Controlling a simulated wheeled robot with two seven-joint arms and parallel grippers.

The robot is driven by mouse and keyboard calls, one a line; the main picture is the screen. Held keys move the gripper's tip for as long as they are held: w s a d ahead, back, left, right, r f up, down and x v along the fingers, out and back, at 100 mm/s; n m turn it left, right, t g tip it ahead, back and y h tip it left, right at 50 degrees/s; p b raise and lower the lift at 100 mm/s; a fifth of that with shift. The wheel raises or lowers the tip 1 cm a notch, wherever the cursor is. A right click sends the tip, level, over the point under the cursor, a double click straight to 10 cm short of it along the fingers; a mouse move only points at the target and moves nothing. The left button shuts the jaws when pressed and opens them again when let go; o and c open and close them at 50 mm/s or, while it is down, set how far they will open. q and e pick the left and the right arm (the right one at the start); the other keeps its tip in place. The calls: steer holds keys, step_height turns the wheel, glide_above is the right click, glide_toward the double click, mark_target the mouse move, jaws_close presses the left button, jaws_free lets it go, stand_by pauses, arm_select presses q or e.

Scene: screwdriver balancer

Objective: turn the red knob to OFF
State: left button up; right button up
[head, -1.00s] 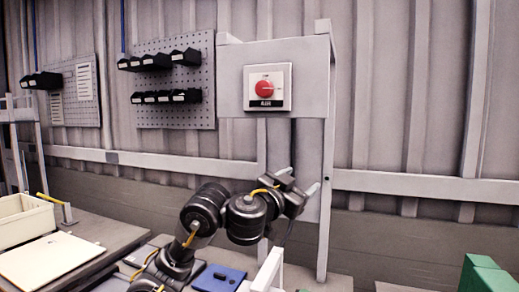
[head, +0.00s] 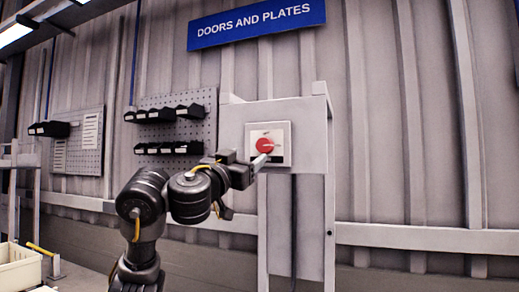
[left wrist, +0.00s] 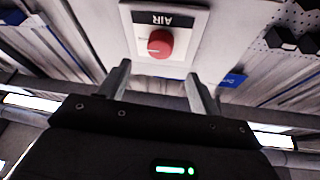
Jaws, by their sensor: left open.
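The red knob (head: 265,145) sits on a pale square plate (head: 283,134) on the front of a grey wall cabinet. In the left wrist view the knob (left wrist: 160,43) appears upside down, with a black AIR label (left wrist: 165,18) above it in the picture. A pale mark shows at the knob's left side there; the OFF marking is not readable. My left gripper (head: 261,161) is just below and in front of the knob. In the left wrist view its two fingers (left wrist: 158,80) are apart and empty, short of the knob. My right gripper is not in view.
The grey cabinet (head: 312,180) stands on posts before a corrugated wall. A pegboard (head: 185,125) with black bins hangs left of it. A blue DOORS AND PLATES sign (head: 257,22) is above. A pale bin (head: 18,268) is at lower left. Space right of the cabinet is clear.

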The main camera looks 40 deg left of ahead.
mark_target(262, 146)
arm_select(q)
steer(key=p+x, duration=0.1)
steer(key=x, duration=0.6)
steer(key=shift+a+p, duration=0.1)
steer(key=shift+p, duration=0.25)
steer(key=shift+w+a+r, duration=0.15)
steer(key=shift+w, duration=0.55)
